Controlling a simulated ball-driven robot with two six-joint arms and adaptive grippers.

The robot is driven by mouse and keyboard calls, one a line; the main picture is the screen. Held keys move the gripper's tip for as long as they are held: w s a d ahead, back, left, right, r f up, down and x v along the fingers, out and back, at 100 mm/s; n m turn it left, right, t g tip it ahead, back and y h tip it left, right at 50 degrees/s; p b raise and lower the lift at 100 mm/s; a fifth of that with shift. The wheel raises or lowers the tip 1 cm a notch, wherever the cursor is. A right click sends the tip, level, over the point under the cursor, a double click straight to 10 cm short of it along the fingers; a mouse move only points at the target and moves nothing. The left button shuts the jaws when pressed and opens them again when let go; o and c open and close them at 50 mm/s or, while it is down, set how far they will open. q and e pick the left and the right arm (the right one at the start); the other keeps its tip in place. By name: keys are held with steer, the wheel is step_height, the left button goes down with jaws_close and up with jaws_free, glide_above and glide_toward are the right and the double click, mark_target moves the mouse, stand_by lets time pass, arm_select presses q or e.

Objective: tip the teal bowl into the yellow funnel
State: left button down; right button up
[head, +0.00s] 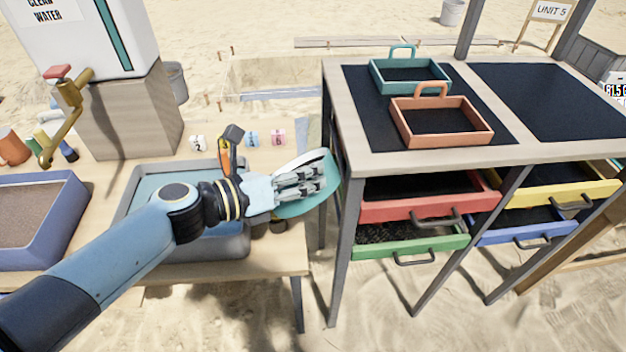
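My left gripper (302,182) reaches in from the left over the wash table, with its fingers against the teal bowl (323,187). It looks shut on the bowl's wall. The bowl is tilted on its side, its pale inside partly showing, and it is held at the table's right end near the drawer stand. The fingers hide part of the bowl, and I cannot see what is in it. I cannot make out a yellow funnel in this view. My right gripper is not in view.
A grey basin of water (128,205) lies under my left arm. The drawer stand (342,120) is close right of the bowl, with a teal tray (440,86) and an orange tray (480,135) on top. Its red (385,210), green (375,250), yellow and blue drawers stick out.

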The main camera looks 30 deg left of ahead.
arm_select(q)
steer(key=shift+w+a+f+n+h+b, duration=0.2)
steer(key=shift+a+n+b, duration=0.25)
steer(key=shift+b, duration=0.35)
steer(key=shift+w+a+f+n+h+b, duration=0.1)
steer(key=shift+a+f+n+h+b, duration=0.3)
steer(key=shift+b, duration=0.35)
steer(key=shift+w+a+f+n+t+h+b, duration=0.1)
steer(key=shift+a+n+t+h+b, duration=0.1)
steer(key=shift+a+n+b, duration=0.5)
steer(key=shift+w+a+f+n+t+h+b, duration=0.1)
steer(key=shift+w+a+n+t+b, duration=0.1)
steer(key=shift+a+n+b, duration=0.45)
steer(key=shift+w+a+n+t+h+b, duration=0.15)
steer(key=shift+a+b, duration=0.3)
steer(key=shift+b, duration=0.55)
step_height(320, 180, up, 6)
steer(key=a+m+g+y+p, duration=0.1)
steer(key=a+m+y+p, duration=0.1)
steer(key=m+y+p, duration=0.4)
steer(key=m+p, duration=0.4)
steer(key=p, duration=0.5)
steer(key=shift+w+a+p, duration=0.2)
steer(key=shift+a+p, duration=0.1)
steer(key=shift+p, duration=0.1)
